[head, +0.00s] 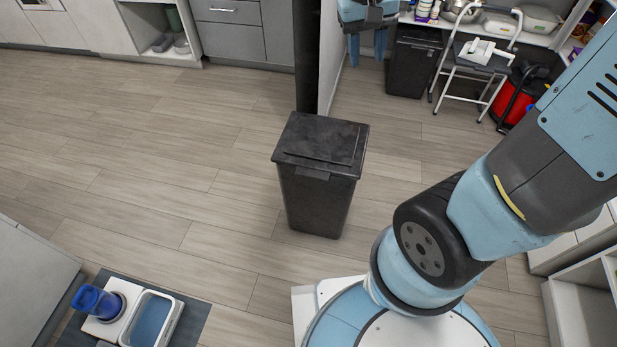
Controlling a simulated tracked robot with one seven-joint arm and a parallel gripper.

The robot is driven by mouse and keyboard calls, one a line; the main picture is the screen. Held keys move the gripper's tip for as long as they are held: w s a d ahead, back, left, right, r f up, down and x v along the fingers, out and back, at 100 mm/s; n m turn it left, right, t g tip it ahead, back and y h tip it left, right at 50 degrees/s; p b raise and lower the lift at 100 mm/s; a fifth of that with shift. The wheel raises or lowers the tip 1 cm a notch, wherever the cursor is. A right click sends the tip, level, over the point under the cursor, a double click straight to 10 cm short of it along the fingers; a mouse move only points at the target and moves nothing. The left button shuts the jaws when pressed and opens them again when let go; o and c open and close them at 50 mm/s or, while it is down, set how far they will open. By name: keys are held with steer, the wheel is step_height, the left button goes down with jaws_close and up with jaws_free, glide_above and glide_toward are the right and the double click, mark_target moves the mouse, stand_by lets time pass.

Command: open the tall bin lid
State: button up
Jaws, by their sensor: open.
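The tall bin (318,205) is dark grey and stands upright on the wooden floor, just in front of the end of a partition wall. Its lid (322,138) lies flat and closed on top, with a small tab (312,173) at the front edge. My gripper (367,60) is at the top of the picture, partly cut off by the frame edge. Its blue fingers point down, apart from each other and empty. It appears above and to the right of the bin lid, not touching it.
A second dark bin (413,68) stands at the back right, beside a white-framed step stool (478,62) and a red and black vacuum (515,100). A mat (190,318) at lower left holds a blue container (97,302) and a white tray (176,322). Floor left of the bin is clear.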

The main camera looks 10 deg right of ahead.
steer(key=w+a+f+g+h, duration=0.2)
steer(key=w+a+f+h, duration=0.15)
steer(key=a+f, duration=0.6)
steer(key=n+t+h, duration=0.1)
steer(key=n+h, duration=0.1)
steer(key=h, duration=0.2)
glide_above(310, 176)
steer(key=s+a, duration=0.3)
steer(key=a, duration=0.2)
step_height(310, 176, down, 13)
steer(key=s+a+f+n+t+h, duration=0.15)
steer(key=f+t, duration=0.25)
steer(key=f, duration=0.5)
steer(key=s+a+f+n+t, duration=0.1)
steer(key=s+f+n+t, duration=0.3)
steer(key=f, duration=0.5)
steer(key=s+a+f+n+t+h, duration=0.1)
steer(key=a+f+t, duration=0.1)
steer(key=f+t, duration=0.5)
steer(key=shift+g+h, duration=0.4)
steer(key=shift+g, duration=0.5)
steer(key=x, duration=0.4)
steer(key=f+x, duration=0.1)
steer(key=x, duration=0.3)
steer(key=f+x, duration=0.1)
steer(key=x, duration=0.4)
steer(key=shift+w+d+f, duration=0.1)
steer(key=shift+d+f, duration=0.05)
steer(key=shift+f, duration=0.05)
steer(key=shift+c, duration=0.4)
